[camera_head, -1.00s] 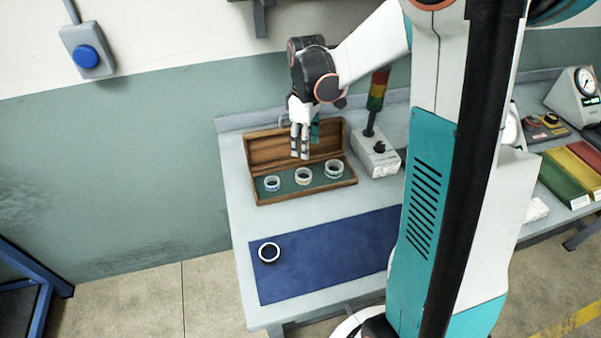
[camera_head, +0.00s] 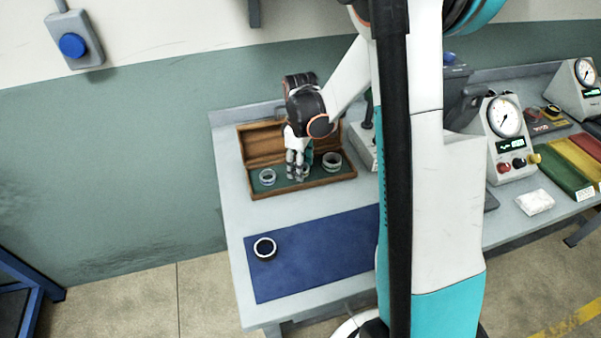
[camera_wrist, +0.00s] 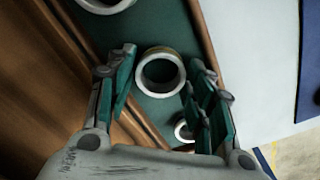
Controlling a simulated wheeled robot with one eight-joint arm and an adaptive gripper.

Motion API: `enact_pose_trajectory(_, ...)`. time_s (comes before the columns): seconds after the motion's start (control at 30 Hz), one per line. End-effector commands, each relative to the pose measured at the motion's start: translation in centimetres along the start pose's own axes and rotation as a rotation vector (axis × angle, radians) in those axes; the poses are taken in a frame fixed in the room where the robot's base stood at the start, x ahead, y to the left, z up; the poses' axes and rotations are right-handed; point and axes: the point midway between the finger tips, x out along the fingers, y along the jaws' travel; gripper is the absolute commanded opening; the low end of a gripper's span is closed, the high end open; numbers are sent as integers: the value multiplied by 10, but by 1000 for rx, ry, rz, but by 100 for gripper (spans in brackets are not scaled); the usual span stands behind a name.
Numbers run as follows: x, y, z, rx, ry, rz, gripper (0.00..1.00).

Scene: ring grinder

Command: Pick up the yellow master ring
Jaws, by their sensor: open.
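The yellow master ring is the middle ring in the open wooden box (camera_head: 330,178). In the wrist view it is a pale-rimmed ring (camera_wrist: 140,74) with a yellowish-tan side, lying on the green lining. My gripper (camera_head: 297,176) points down into the box and mostly hides this ring in the head view. In the wrist view my open gripper (camera_wrist: 161,66) has its fingers to either side of the ring; the right fingers look close to its rim, but I cannot tell whether they touch.
A left ring (camera_head: 267,177) and a right ring (camera_head: 332,161) lie in the same box. The raised lid (camera_head: 262,143) stands behind them. A dark ring (camera_head: 265,248) sits on the blue mat (camera_head: 315,255), which is otherwise clear.

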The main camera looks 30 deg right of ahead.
Motion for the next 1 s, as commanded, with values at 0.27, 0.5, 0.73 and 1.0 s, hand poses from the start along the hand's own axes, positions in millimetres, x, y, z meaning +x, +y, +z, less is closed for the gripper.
enact_pose_trajectory(0.27, 1, 0, 0, 0, 0, 0, 35)
enact_pose_trajectory(0.5, 1, 0, 0, 0, 0, 0, 15)
enact_pose_trajectory(0.73, -3, 0, 0, 0, 0, 0, 15)
enact_pose_trajectory(1.0, -34, 0, 0, 0, 0, 0, 15)
